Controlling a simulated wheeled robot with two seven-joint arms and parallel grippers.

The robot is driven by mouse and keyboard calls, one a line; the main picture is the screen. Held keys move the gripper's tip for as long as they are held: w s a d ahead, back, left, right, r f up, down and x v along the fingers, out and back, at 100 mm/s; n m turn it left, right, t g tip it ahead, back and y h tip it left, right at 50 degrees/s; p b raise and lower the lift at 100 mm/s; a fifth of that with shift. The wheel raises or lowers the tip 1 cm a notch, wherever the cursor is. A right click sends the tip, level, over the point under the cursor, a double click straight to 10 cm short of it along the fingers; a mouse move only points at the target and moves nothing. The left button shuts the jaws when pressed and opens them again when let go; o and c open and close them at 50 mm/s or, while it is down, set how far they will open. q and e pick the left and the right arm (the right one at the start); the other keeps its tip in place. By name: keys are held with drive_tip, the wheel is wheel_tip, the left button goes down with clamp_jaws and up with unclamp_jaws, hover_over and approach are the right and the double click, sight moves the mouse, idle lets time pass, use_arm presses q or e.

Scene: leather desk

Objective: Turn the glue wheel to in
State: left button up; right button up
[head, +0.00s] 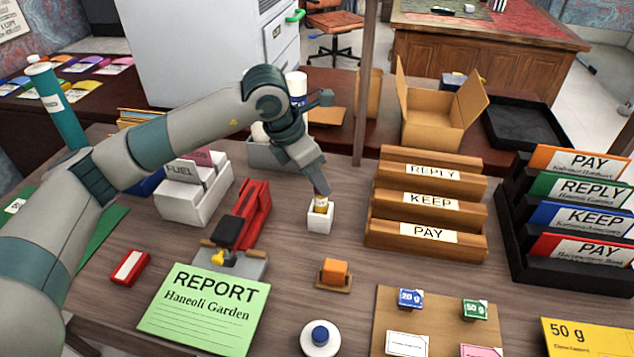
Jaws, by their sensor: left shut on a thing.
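A small yellow-brown piece (320,205), which looks like the glue, stands in a white square holder (319,219) at the middle of the desk. My left gripper (321,194) reaches down from above and is shut on the top of this piece. The fingers hide its upper part. The piece looks upright and its lower end is hidden inside the holder. I cannot make out a separate wheel or any in/out mark. My right gripper is not in view.
A red and black stapler-like device (242,222) stands left of the holder. A wooden rack (427,205) stands to the right. An orange block (334,272) on a small base and a white round piece with a blue knob (319,337) lie in front. A green REPORT card (204,308) lies front left.

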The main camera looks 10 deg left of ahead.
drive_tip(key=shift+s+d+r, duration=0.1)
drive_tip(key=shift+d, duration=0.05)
use_arm(q)
drive_tip(key=o, duration=1.1)
drive_tip(key=shift+c, duration=0.2)
drive_tip(key=shift+s+a+r, duration=0.1)
drive_tip(key=shift+a+r, duration=0.05)
drive_tip(key=shift+r, duration=0.3)
drive_tip(key=b+v, duration=0.1)
drive_tip(key=v, duration=1.5)
drive_tip(key=shift+a+r+b, duration=0.2)
drive_tip(key=shift+b, duration=0.2)
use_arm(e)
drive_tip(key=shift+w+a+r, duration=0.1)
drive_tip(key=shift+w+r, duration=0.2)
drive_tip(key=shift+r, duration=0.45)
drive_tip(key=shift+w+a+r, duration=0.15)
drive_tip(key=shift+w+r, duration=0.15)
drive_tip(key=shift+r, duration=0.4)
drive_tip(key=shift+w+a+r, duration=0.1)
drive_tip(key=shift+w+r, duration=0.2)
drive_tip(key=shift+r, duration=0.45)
